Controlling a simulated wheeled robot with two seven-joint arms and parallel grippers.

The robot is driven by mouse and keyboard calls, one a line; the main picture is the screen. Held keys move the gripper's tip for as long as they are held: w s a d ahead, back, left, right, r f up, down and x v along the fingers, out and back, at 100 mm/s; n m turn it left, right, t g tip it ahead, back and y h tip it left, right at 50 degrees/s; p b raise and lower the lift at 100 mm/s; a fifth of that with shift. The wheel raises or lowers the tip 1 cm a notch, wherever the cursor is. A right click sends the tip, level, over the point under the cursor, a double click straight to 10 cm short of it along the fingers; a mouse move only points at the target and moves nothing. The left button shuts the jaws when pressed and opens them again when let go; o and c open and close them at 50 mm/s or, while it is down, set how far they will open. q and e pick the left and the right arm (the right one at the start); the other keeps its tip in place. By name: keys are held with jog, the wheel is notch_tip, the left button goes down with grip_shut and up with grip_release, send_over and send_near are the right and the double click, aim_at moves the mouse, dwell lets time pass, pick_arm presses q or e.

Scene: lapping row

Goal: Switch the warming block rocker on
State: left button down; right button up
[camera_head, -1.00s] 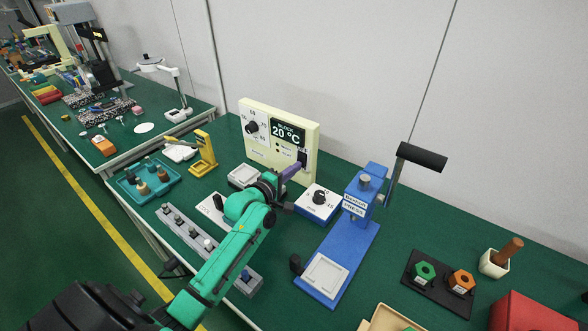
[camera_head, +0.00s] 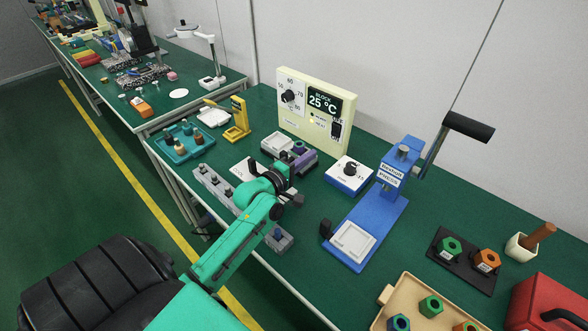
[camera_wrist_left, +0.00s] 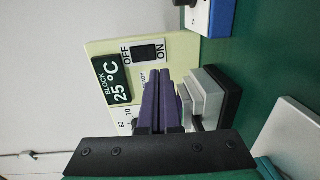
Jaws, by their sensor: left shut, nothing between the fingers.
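The warming block's cream panel (camera_head: 286,126) stands upright at the back of the green bench. Its display (camera_head: 323,100) reads 25 °C, and it also shows in the left wrist view (camera_wrist_left: 112,80). The black rocker (camera_head: 336,130) is at the panel's right side; in the left wrist view the rocker (camera_wrist_left: 147,52) sits between the OFF and ON labels. Which side is pressed in is too small to tell. A yellowish lamp (camera_head: 311,119) shows beside it. My left gripper (camera_head: 303,157), with purple fingers, is shut and empty, low in front of the panel, apart from the rocker. My right gripper is out of view.
A blue-and-white dial box (camera_head: 347,176) and a blue press (camera_head: 372,228) with a raised lever stand to the right of the panel. A yellow stand (camera_head: 238,120) and a teal tray (camera_head: 180,142) are to the left. A grey rail (camera_head: 208,180) lies in front.

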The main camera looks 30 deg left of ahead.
pick_arm(q)
jog(key=s, duration=0.2)
jog(key=s+f, duration=0.1)
jog(key=s, duration=0.1)
jog(key=shift+a, duration=0.25)
jog(key=shift+s+a+r, duration=0.1)
jog(key=shift+s+r, duration=0.05)
jog(key=shift+s, duration=0.25)
jog(key=shift+w, duration=0.15)
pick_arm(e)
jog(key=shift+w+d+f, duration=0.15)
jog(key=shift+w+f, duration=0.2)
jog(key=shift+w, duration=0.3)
